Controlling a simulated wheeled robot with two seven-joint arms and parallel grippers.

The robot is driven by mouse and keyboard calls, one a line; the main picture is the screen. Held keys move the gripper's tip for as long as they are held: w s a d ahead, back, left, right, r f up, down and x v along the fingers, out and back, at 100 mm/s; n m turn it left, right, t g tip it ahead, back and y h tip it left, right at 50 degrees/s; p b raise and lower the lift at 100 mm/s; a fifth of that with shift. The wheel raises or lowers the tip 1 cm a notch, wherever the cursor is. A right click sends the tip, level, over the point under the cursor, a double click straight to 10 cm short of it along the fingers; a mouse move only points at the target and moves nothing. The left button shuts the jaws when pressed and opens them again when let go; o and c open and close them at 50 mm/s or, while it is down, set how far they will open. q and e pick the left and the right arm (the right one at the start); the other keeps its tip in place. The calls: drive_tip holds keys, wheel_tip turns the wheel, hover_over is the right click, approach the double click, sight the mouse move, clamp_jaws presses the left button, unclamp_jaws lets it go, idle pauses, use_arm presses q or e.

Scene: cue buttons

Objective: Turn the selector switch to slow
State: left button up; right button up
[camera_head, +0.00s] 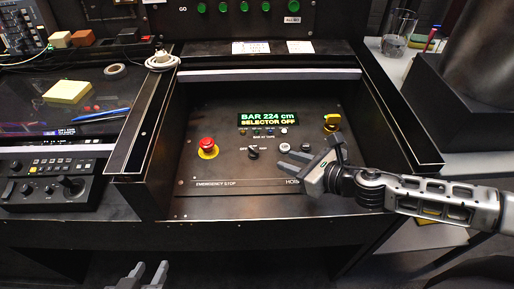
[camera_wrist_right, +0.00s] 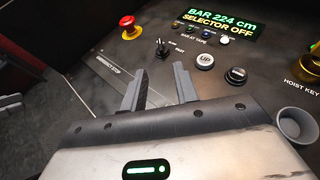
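The selector switch (camera_head: 253,153) is a small black knob with a lever on the dark sloped panel, between the red emergency stop and the UP button. It also shows in the right wrist view (camera_wrist_right: 162,48), just beyond my fingertips. The green display (camera_head: 268,119) reads "BAR 224 cm" and "SELECTOR OFF". My right gripper (camera_head: 293,172) is over the panel, right of and nearer than the switch; in its wrist view (camera_wrist_right: 159,74) the fingers are open, empty and apart from the knob. My left gripper (camera_head: 151,267) is open and empty at the bottom edge, away from the panel.
The red emergency stop (camera_head: 207,145) stands left of the switch. The UP button (camera_head: 284,147) and a dark round button (camera_wrist_right: 236,75) are to its right. A yellow hoist key switch (camera_head: 332,122) is at the panel's right. Raised dark side walls frame the panel.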

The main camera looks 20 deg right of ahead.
sight(253, 149)
drive_tip(key=x, duration=1.2)
drive_tip(key=shift+w+a+f, duration=0.1)
drive_tip(key=shift+w+a, duration=0.1)
drive_tip(key=shift+w, duration=0.1)
clamp_jaws()
